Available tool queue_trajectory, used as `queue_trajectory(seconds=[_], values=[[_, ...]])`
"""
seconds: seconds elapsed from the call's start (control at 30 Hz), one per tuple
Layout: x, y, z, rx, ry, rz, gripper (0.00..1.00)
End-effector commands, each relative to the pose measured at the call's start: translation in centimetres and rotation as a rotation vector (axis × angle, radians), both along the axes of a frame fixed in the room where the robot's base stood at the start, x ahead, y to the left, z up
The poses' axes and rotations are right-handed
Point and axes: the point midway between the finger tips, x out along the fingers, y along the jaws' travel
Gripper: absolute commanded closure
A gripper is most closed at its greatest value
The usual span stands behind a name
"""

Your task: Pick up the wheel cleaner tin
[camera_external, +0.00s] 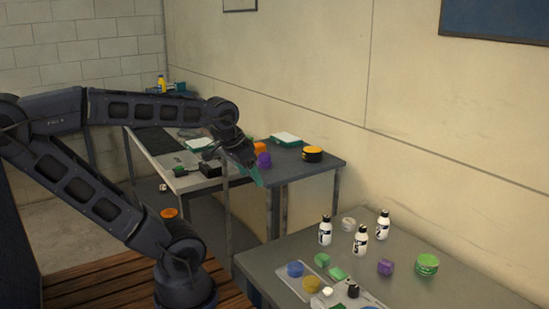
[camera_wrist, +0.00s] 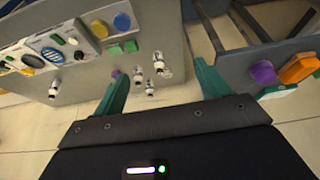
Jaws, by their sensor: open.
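Several round tins are in view, and I cannot tell by label which is the wheel cleaner tin. A green-lidded tin (camera_external: 427,265) stands at the right of the near table. An orange-topped black tin (camera_external: 313,154) stands on the far table. A low whitish round tin (camera_external: 348,224) is behind the bottles on the near table. My gripper (camera_external: 258,176) is open and empty, in the air by the far table's front edge.
Three white bottles (camera_external: 360,240), a purple block (camera_external: 385,267) and a tray of coloured pieces (camera_external: 311,291) crowd the near grey table (camera_external: 455,291). The far table (camera_external: 325,168) holds a purple piece (camera_external: 264,159) and orange piece (camera_external: 260,147). A floor gap separates the tables.

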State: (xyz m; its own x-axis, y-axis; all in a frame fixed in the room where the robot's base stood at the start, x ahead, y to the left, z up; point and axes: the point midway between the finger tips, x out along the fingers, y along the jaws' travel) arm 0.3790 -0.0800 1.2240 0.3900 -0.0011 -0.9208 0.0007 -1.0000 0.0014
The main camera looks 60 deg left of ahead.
Motion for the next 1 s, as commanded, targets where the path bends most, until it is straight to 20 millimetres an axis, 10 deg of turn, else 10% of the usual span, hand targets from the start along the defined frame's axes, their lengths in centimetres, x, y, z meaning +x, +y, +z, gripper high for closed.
queue_trajectory(seconds=[0.47,1.0], values=[[0.6,-0.1,0.2,0.013,0.006,-0.013,0.05],[12.8,-4.9,2.1,0.213,0.117,-0.301,0.05]])
